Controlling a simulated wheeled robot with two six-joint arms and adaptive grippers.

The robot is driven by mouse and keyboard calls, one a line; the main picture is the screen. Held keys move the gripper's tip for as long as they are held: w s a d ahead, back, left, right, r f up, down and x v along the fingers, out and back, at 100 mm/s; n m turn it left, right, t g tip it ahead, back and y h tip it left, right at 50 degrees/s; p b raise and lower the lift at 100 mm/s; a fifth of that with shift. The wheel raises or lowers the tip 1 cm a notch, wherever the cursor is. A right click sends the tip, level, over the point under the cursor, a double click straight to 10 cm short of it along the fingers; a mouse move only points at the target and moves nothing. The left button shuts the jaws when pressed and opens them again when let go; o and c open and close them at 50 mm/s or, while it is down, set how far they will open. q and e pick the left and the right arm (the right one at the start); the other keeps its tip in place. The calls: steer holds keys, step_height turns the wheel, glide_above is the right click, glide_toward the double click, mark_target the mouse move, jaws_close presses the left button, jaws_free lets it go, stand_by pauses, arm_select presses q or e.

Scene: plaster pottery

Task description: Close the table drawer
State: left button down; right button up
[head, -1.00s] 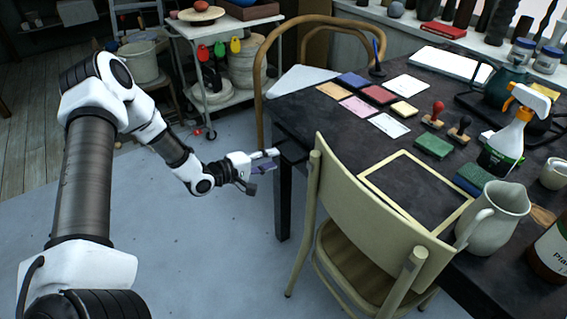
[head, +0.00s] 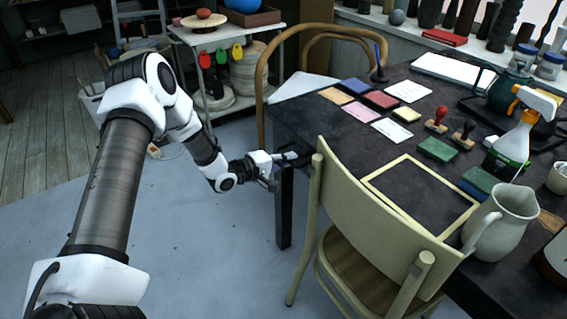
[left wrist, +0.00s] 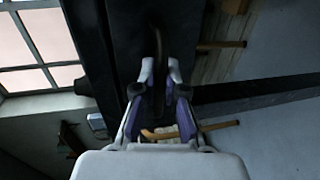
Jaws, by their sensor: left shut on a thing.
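The dark table (head: 312,120) stands right of centre in the head view. My left gripper (head: 290,157) is at the table's near left corner, just below the top edge. In the left wrist view, my left gripper (left wrist: 160,76) has its two fingers around a dark curved handle (left wrist: 158,45) on a dark panel, which looks like the drawer front (left wrist: 128,30). It is shut on this handle. The drawer is mostly hidden under the tabletop and behind the gripper, so I cannot tell how far it stands out. My right gripper is not in view.
A pale green chair (head: 360,200) stands close to the table, right of my left gripper. A bentwood chair (head: 262,90) stands behind the table's left end. A white trolley (head: 225,35) is at the back. Open floor (head: 190,240) lies to the left.

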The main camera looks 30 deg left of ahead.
arm_select(q)
steer(key=w, duration=0.1)
steer(key=w+d, duration=0.1)
steer(key=shift+w+r+b, duration=0.1)
steer(key=shift+w+b, duration=0.2)
steer(key=shift+b, duration=0.1)
steer(key=c, duration=1.5)
jaws_free()
steer(key=shift+o, duration=1.4)
steer(key=shift+w+d, duration=0.1)
steer(key=shift+w, duration=0.05)
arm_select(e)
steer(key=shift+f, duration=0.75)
arm_select(q)
steer(key=v, duration=1.2)
